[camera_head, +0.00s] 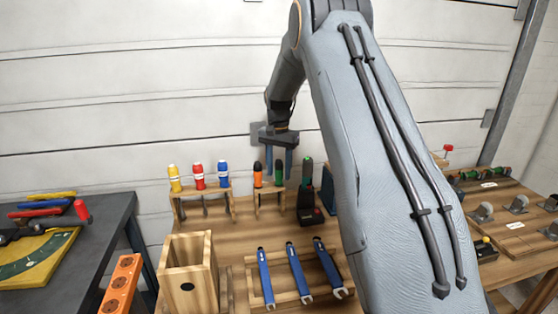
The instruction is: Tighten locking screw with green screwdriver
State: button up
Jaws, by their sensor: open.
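A green-handled screwdriver (279,172) stands upright in a small wooden rack (269,195), beside an orange-and-black handle (257,174). My gripper (279,166) points down over this rack with its blue fingers apart. The fingers appear around or just in front of the green handle; I cannot tell the depth or whether they touch it. Another green-topped dark item (307,172) stands just to the right. I cannot make out the locking screw; my arm covers a large part of the bench.
A rack with yellow, red and blue handles (199,177) is to the left. Blue wrenches (297,271) lie in a wooden tray in front, beside a wooden box (190,278). An orange socket strip (122,283) is at the left. Casters (482,212) sit on the right.

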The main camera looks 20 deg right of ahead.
jog(key=shift+f, duration=0.2)
jog(key=shift+c, duration=0.4)
grip_shut()
jog(key=c, duration=0.8)
grip_release()
grip_shut()
jog(key=shift+r+p, duration=2.8)
jog(key=shift+r, duration=3.55)
